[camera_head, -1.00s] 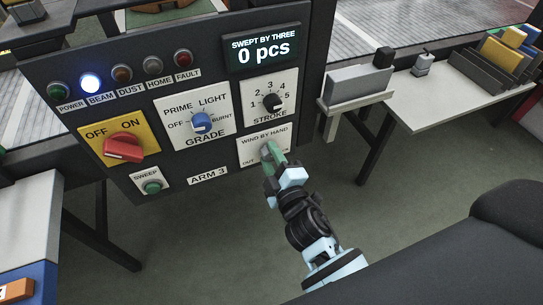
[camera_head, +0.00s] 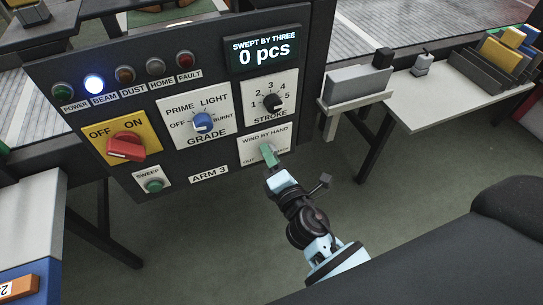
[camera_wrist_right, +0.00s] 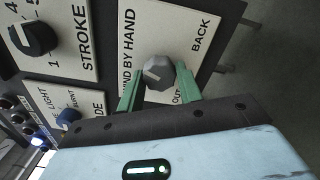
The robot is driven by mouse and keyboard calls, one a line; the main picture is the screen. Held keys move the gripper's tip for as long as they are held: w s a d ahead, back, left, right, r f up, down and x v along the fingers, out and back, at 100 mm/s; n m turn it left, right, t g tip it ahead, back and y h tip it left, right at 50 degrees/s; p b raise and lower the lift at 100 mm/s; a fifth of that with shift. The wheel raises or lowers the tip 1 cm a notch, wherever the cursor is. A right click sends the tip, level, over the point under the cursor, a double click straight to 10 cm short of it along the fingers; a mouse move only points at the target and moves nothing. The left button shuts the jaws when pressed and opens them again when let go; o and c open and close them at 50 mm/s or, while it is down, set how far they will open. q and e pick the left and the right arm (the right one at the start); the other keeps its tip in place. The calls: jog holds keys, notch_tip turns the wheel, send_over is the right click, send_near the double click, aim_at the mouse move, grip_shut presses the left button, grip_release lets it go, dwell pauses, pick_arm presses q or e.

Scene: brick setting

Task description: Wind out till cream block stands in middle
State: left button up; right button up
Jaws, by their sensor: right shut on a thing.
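The wind-by-hand plate (camera_head: 279,134) is at the lower right of the dark control panel, with OUT on its left and a partly covered word on its right; in the right wrist view that word reads BACK. My right gripper (camera_head: 268,153) reaches up to this plate from below. In the right wrist view, its green fingers stand on either side of the grey faceted wind knob (camera_wrist_right: 159,72) and are shut on it. In the head view the fingers hide the knob. I cannot make out a cream block in either view. My left gripper is not in view.
The stroke knob (camera_head: 272,102) sits just above, and the blue grade knob (camera_head: 202,121) is up and left. The red switch (camera_head: 126,147) and green sweep button (camera_head: 154,186) are farther left. A white table (camera_head: 440,100) stands at the right; the floor below the panel is clear.

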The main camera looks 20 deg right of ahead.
jog(key=shift+r+n, duration=0.1)
jog(key=shift+n, duration=0.4)
jog(key=o, duration=1)
jog(key=s+b, duration=0.1)
jog(key=s, duration=0.6)
jog(key=shift+s+d, duration=0.15)
jog(key=shift+s, duration=0.25)
